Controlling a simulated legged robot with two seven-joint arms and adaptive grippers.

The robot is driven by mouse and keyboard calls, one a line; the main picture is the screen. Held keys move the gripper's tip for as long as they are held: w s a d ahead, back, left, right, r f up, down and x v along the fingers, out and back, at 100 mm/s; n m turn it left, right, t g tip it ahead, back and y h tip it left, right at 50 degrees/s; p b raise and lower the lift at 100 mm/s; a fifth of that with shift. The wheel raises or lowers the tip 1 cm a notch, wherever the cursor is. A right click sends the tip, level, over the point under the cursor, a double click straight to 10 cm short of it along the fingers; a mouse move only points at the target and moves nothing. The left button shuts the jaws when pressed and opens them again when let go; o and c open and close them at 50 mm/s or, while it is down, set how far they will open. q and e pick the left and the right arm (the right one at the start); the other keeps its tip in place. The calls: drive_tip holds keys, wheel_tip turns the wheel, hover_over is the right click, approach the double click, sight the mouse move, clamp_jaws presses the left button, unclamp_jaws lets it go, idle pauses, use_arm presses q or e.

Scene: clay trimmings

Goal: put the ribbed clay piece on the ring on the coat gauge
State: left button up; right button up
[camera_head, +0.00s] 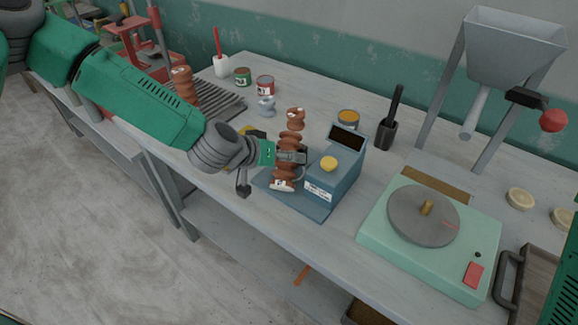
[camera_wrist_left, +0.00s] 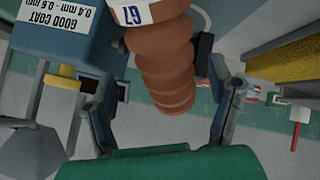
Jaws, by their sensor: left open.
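A brown ribbed clay piece (camera_head: 288,170) with a white tag near its foot stands upright at the blue coat gauge (camera_head: 344,187), left of its box. It looks slightly tilted in the head view. My left gripper (camera_head: 291,157) is around its middle. In the left wrist view the ribbed clay piece (camera_wrist_left: 165,65), tagged G7, lies between the two open fingers of my left gripper (camera_wrist_left: 163,108), with gaps at both sides. The gauge box (camera_wrist_left: 62,38) with its "GOOD COAT" label is at the left there. The ring is hidden; I cannot tell whether the foot rests on it. My right gripper is out of view.
Another ribbed clay piece (camera_head: 183,84) stands on a dark slatted rack (camera_head: 215,106).

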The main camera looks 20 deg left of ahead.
use_arm(q)
drive_tip(key=shift+w+d+f+b, duration=0.1)
drive_tip(key=shift+w+f+b, duration=0.2)
drive_tip(key=shift+w+f, duration=0.25)
drive_tip(key=shift+w+d+f+b, duration=0.1)
drive_tip(key=shift+w+f+b, duration=0.2)
drive_tip(key=shift+f, duration=0.35)
drive_tip(key=shift+w+f, duration=0.15)
drive_tip(key=shift+w, duration=0.1)
drive_tip(key=shift+a, duration=0.15)
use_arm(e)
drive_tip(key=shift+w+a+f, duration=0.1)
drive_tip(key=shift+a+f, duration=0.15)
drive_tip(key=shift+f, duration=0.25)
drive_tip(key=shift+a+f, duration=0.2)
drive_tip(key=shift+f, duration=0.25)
use_arm(q)
drive_tip(key=shift+s, duration=0.1)
drive_tip(key=shift+c, duration=1.2)
drive_tip(key=shift+d+r, duration=0.25)
clamp_jaws()
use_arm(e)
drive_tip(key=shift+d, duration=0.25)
